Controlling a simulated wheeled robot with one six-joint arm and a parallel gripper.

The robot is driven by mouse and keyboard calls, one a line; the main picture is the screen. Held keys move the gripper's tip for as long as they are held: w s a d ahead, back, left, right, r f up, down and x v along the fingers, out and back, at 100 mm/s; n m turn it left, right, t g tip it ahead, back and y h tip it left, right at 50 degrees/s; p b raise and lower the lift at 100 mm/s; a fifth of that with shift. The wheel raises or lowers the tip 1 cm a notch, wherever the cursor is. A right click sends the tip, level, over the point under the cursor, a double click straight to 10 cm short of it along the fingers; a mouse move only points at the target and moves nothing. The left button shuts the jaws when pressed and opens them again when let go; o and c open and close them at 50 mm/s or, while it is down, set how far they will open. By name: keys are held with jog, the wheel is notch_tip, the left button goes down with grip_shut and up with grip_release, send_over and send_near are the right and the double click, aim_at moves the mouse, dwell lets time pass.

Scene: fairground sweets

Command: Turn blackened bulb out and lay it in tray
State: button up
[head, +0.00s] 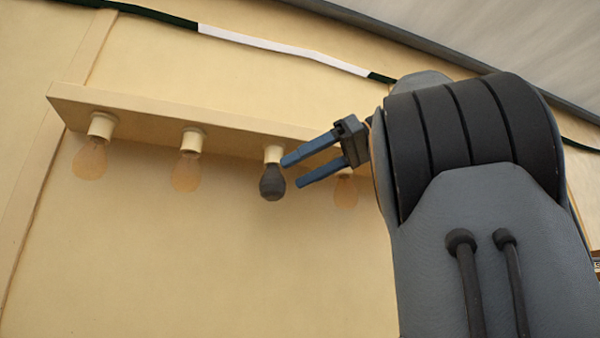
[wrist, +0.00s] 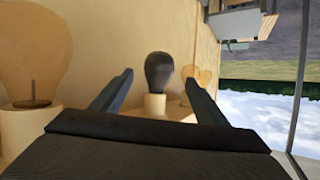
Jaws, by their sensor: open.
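The blackened bulb (head: 272,184) hangs cap-up in a cream socket (head: 273,154) under the wooden batten, third from the left in the head view. My gripper (head: 291,171) is open and empty, to the right of the bulb, its blue fingers pointing at it. In the wrist view, which is upside down, the blackened bulb (wrist: 159,70) stands between the two open fingertips and a little beyond them, so it seems not touched. My gripper also shows there (wrist: 159,82). I cannot make out a tray in either view.
The batten (head: 160,117) carries clear amber bulbs at left (head: 90,160) and (head: 187,171). Another amber bulb (head: 345,190) hangs right behind my gripper; a large one (wrist: 34,52) is close at left in the wrist view. The wall below is clear.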

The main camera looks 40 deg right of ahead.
aim_at(274, 199)
jog(key=shift+p+x, duration=0.7)
jog(key=shift+x, duration=2.85)
jog(key=shift+d+f, duration=0.1)
jog(key=shift+d, duration=0.05)
jog(key=c, duration=0.9)
